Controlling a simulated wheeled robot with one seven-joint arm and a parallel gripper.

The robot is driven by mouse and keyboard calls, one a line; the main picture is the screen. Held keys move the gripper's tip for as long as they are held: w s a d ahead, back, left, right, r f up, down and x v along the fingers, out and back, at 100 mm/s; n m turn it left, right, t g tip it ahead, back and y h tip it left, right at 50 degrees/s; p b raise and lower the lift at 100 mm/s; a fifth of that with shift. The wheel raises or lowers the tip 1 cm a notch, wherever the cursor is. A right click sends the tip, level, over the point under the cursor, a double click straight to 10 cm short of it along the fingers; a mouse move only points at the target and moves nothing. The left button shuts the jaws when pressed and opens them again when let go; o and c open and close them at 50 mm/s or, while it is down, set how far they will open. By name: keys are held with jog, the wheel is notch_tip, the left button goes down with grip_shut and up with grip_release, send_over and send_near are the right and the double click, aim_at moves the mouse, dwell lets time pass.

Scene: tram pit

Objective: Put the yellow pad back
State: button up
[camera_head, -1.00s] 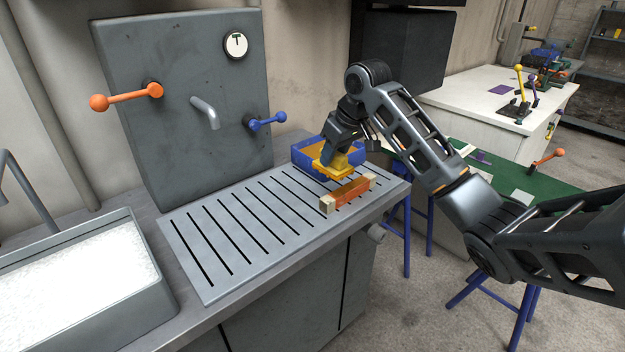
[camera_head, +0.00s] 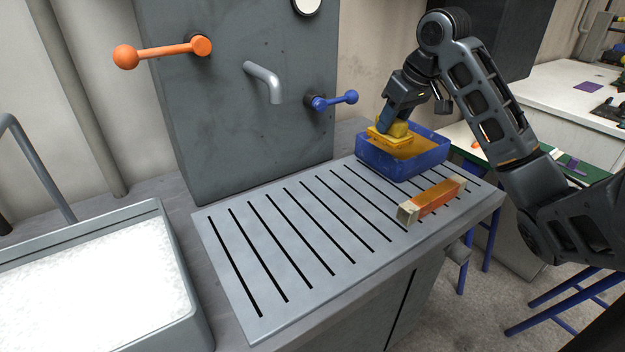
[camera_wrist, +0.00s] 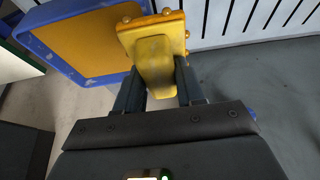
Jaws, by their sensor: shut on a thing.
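My gripper (camera_head: 392,122) is shut on the yellow pad (camera_head: 388,138), a flat yellow plate with a raised grip. The wrist view shows the pad (camera_wrist: 153,35) with its grip between the two fingers (camera_wrist: 157,88). In the head view the pad appears over the left part of the blue tray (camera_head: 402,171), near its rim. The tray has an orange-yellow inside floor. In the wrist view the tray (camera_wrist: 47,59) lies beside and beyond the pad. I cannot tell whether the pad touches the tray.
An orange block with pale ends (camera_head: 433,199) lies on the slotted grey plate (camera_head: 290,238) in front of the tray. A grey upright housing (camera_head: 240,130) with an orange lever (camera_head: 160,52), a spout (camera_head: 264,82) and a blue lever (camera_head: 331,101) stands behind. A basin (camera_head: 100,285) stands left.

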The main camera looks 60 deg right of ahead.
jog(key=shift+w, duration=0.1)
jog(key=shift+w, duration=0.1)
jog(key=w+a+f, duration=0.2)
jog(key=w, duration=0.1)
jog(key=w+a+f+p, duration=0.1)
jog(key=w+a+f, duration=0.1)
jog(key=w, duration=0.1)
jog(key=w+a+f, duration=0.2)
jog(key=w+f, duration=0.1)
jog(key=shift+w+a+p, duration=0.15)
jog(key=shift+w+p, duration=0.1)
jog(key=shift+p, duration=0.1)
jog(key=shift+f+p, duration=0.35)
jog(key=shift+f, duration=1.45)
jog(key=shift+f, duration=0.1)
jog(key=o, duration=1)
jog(key=shift+o, duration=0.2)
